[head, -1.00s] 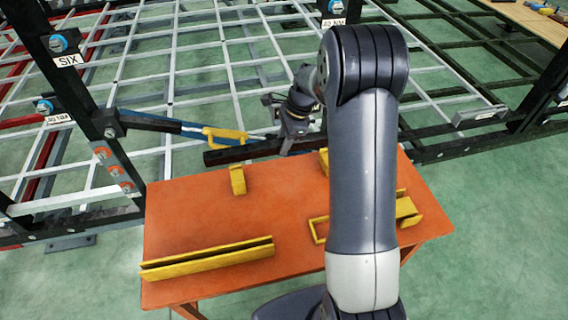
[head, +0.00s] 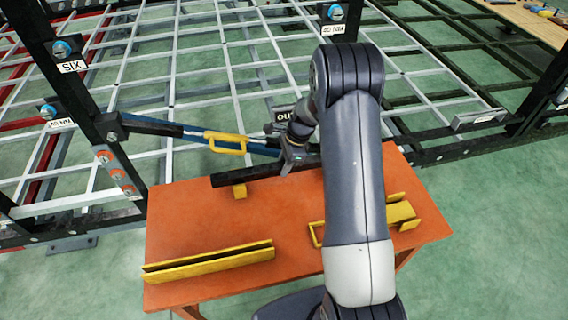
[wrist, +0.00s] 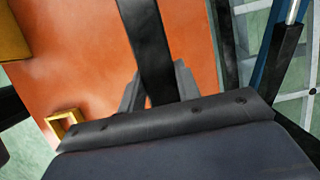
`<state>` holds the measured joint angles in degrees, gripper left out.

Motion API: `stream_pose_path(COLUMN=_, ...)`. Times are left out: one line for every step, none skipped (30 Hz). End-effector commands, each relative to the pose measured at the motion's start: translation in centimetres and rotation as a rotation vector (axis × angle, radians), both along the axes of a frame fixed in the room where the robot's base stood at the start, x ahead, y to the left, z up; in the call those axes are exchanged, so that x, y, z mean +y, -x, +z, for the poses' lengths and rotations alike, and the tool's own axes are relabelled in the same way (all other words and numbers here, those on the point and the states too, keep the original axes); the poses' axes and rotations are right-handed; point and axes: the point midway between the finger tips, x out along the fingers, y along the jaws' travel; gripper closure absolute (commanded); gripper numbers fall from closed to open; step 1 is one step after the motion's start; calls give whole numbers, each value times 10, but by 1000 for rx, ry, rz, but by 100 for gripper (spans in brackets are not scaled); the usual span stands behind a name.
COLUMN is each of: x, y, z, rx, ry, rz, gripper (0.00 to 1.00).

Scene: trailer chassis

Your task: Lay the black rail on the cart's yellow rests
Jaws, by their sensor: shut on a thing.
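The black rail (head: 232,177) is held in my gripper (head: 293,160) at the far edge of the orange cart top (head: 200,222). In the wrist view the rail (wrist: 148,40) runs up the picture from between my gripper's fingers (wrist: 158,88). The rail's left end passes over a small yellow rest (head: 239,191) and covers its upper part. I cannot tell whether the rail touches it. The other yellow rest, to the right, is hidden behind my arm and the rail.
A long yellow channel (head: 210,261) lies at the cart's front left. A yellow holder (head: 400,214) and a thin yellow frame (wrist: 58,124) are at the right. A dark rack post (head: 90,120) and a blue strut with a yellow handle (head: 226,142) stand behind.

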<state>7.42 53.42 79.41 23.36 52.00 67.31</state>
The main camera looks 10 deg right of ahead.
Motion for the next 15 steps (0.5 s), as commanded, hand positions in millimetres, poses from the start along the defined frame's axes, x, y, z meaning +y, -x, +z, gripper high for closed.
stream_pose_path(x=0, y=-1, z=-1, rx=-2, ry=0, rz=-1, gripper=100)
stream_pose_path(x=0, y=0, z=-3, rx=0, ry=0, rz=0, gripper=68)
stream_pose_path(x=0, y=0, z=-2, rx=0, ry=0, rz=0, gripper=64)
stream_pose_path(x=0, y=0, z=-2, rx=0, ry=0, rz=0, gripper=62)
stream_pose_path(x=0, y=0, z=-2, rx=0, ry=0, rz=0, gripper=59)
stream_pose_path(x=0, y=0, z=-2, rx=0, ry=0, rz=0, gripper=56)
stream_pose_path(x=0, y=0, z=-2, rx=0, ry=0, rz=0, gripper=54)
stream_pose_path(x=0, y=0, z=-2, rx=0, ry=0, rz=0, gripper=51)
stream_pose_path(x=0, y=0, z=-2, rx=0, ry=0, rz=0, gripper=48)
stream_pose_path(x=0, y=0, z=-2, rx=0, ry=0, rz=0, gripper=47)
stream_pose_path(x=0, y=0, z=-2, rx=0, ry=0, rz=0, gripper=47)
stream_pose_path(x=0, y=0, z=-1, rx=0, ry=0, rz=0, gripper=47)
stream_pose_path(x=0, y=0, z=-1, rx=0, ry=0, rz=0, gripper=47)
stream_pose_path(x=0, y=0, z=-1, rx=0, ry=0, rz=0, gripper=47)
stream_pose_path(x=0, y=0, z=-1, rx=0, ry=0, rz=0, gripper=47)
